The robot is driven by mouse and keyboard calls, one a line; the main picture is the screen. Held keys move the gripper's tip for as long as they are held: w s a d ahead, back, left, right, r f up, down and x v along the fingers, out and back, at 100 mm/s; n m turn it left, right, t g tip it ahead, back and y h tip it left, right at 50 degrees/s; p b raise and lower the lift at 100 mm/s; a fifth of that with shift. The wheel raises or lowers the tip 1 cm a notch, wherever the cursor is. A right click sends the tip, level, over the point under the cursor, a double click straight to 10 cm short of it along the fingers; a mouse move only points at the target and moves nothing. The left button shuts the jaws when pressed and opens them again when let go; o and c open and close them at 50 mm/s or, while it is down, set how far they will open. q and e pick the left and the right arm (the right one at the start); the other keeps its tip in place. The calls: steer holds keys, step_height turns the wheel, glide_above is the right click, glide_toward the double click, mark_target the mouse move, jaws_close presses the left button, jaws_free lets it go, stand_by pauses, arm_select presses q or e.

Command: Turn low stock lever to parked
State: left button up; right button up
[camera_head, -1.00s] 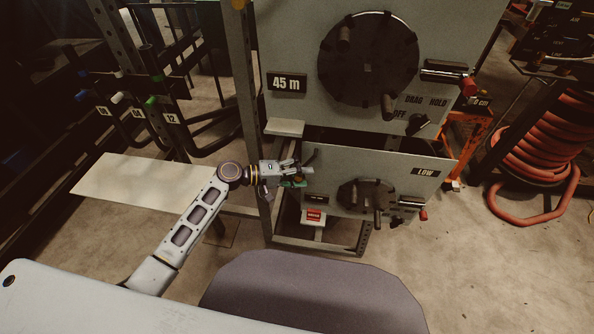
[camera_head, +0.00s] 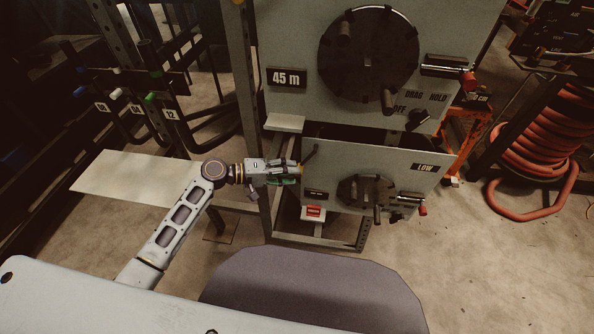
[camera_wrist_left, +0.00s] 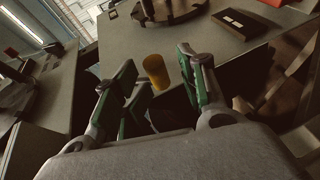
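The lower panel (camera_head: 400,165) bears a LOW sign (camera_head: 425,168). At its left edge a short dark lever (camera_head: 313,151) stands tilted, its lower end close to my gripper. A yellow cylinder (camera_wrist_left: 155,72), apparently the lever's grip, shows in the left wrist view; a small yellow patch (camera_head: 301,169) shows at my fingertips in the head view. My left gripper (camera_head: 293,172) is at the panel's left edge. In the wrist view its green-padded fingers (camera_wrist_left: 163,78) are open, with the yellow cylinder between them and visible gaps. My right gripper is not in view.
A dark wheel (camera_head: 366,192) and a red-tipped handle (camera_head: 423,210) are on the lower panel. The upper panel (camera_head: 285,45) holds a larger wheel (camera_head: 368,55). A rack with hoses (camera_head: 150,100) stands left and a red hose coil (camera_head: 535,150) right. Floor at right front is free.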

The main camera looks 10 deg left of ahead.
arm_select(q)
steer(key=v, duration=0.8)
steer(key=shift+r, duration=0.3)
